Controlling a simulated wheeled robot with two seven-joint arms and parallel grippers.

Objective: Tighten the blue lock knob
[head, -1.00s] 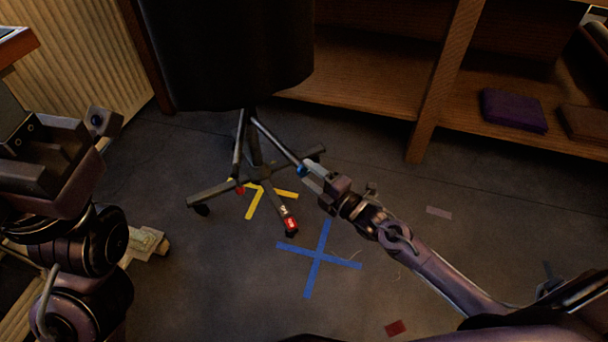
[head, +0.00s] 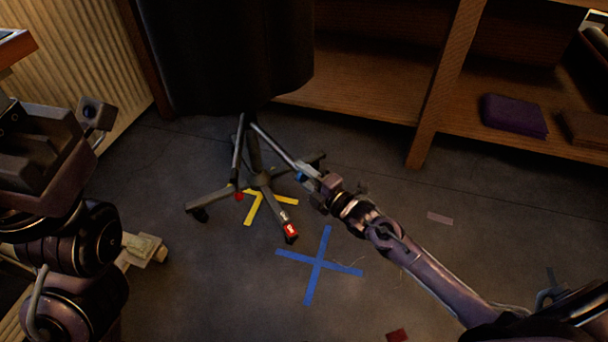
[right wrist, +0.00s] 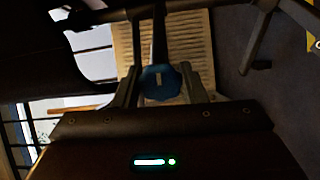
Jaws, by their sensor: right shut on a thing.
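The blue lock knob (right wrist: 160,82) sits between the two fingers of my right gripper (right wrist: 162,90) in the right wrist view, and the fingers are shut on it. In the head view the blue knob (head: 301,177) is a small spot at the end of a slanted strut, mostly covered by my right gripper (head: 311,178). The strut belongs to a dark wheeled stand (head: 262,180) under a black drape. My left arm is at the left edge of the head view; its gripper (head: 45,150) shows only in part, and its jaws cannot be read.
Yellow tape (head: 256,208) lies under the stand, and a blue tape cross (head: 319,265) lies in front. One stand foot has a red tag (head: 290,231). A wooden shelf (head: 425,110) with a purple folded cloth (head: 514,115) stands behind.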

